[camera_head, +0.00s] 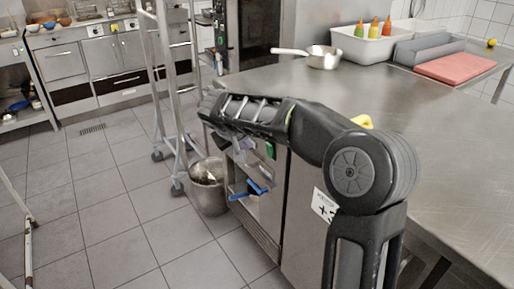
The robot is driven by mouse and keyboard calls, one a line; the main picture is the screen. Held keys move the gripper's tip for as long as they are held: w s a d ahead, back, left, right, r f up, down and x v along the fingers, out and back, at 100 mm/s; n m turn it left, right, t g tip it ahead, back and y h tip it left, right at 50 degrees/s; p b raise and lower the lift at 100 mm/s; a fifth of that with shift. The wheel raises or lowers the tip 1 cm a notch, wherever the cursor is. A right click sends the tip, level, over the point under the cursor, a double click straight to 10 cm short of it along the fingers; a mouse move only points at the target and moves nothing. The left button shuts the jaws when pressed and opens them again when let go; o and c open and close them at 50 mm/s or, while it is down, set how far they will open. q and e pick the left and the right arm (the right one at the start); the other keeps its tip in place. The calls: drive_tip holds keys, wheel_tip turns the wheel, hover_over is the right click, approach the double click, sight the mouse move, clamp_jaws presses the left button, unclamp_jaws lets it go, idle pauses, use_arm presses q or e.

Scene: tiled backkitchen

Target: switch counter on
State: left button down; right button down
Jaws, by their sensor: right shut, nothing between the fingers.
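The steel counter (430,150) runs along the right side, with its front and end panels facing the floor at the middle. A small green part (270,150) shows on the counter's front just below my right forearm; I cannot tell whether it is a switch or a light. My right arm comes in from the bottom right, bends above the counter's edge and reaches left. My right gripper (238,144) is shut and empty, close to the counter's front below the wrist, and partly hidden by my arm. My left gripper is out of view.
A saucepan (322,57), a white bin with sauce bottles (367,46) and a red board (456,67) are on the counter. Blue-handled items (257,187) show at the counter's lower front. A metal bucket (209,187) and a wheeled rack (168,95) stand left of it. Tiled floor (110,225) is clear.

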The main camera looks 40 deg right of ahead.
drive_tip(key=shift+f, duration=0.15)
approach(269, 150)
drive_tip(key=w+a+x, duration=0.1)
drive_tip(key=x, duration=0.5)
drive_tip(key=shift+f+p, duration=0.15)
drive_tip(key=shift+p, duration=0.2)
drive_tip(key=shift+w+d, duration=0.1)
drive_tip(key=shift+d, duration=0.05)
